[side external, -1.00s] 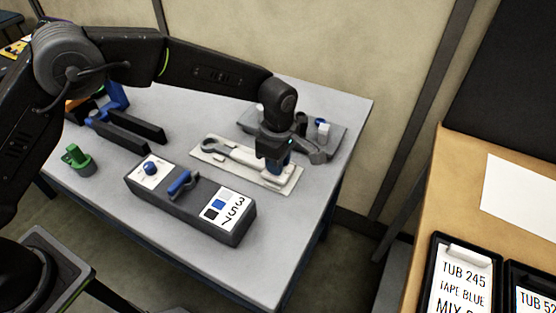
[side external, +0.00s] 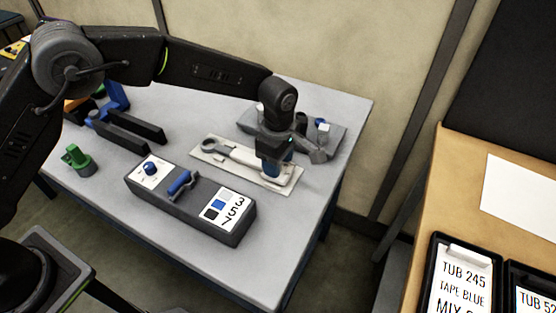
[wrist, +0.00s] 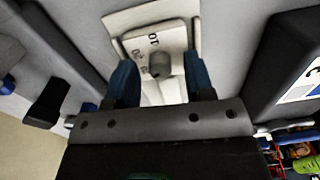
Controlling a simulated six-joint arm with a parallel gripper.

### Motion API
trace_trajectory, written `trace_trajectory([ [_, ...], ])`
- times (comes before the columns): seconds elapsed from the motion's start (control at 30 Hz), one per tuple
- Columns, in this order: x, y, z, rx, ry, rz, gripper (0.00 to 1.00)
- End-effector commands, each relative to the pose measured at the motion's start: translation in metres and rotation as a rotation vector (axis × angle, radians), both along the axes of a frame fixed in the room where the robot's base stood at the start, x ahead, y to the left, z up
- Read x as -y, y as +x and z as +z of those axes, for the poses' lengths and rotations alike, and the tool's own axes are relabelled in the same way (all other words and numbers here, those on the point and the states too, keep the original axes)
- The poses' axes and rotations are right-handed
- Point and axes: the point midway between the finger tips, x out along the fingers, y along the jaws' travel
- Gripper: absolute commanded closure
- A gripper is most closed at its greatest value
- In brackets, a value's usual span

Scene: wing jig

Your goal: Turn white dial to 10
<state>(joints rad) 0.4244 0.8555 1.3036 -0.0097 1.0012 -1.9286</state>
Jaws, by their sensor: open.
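The white dial (wrist: 158,44) shows in the wrist view as a pale square plate with printed numbers, among them 10. A small grey knob (wrist: 160,64) stands at its middle. My gripper (wrist: 160,68) is open, with one blue finger on each side of the knob. I cannot tell whether either finger touches it. In the side view my gripper (side external: 270,178) is low over the right end of the pale base plate (side external: 207,159), and it hides the dial there.
A dark box (side external: 188,212) with a blue handle (side external: 182,183), a blue knob (side external: 151,168) and a label reading 357 stands in front. A grey block (side external: 330,135) with small knobs lies behind my gripper. A green part (side external: 78,159) stands at the left.

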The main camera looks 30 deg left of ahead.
Motion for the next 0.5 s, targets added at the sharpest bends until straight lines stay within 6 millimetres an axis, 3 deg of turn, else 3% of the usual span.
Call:
trace_trajectory([
  [0.17,0.0,0.001,0.027,0.005,-0.002,0.0,0.52],
  [0.5,0.0,0.003,0.101,0.006,-0.002,0.0,0.52],
])
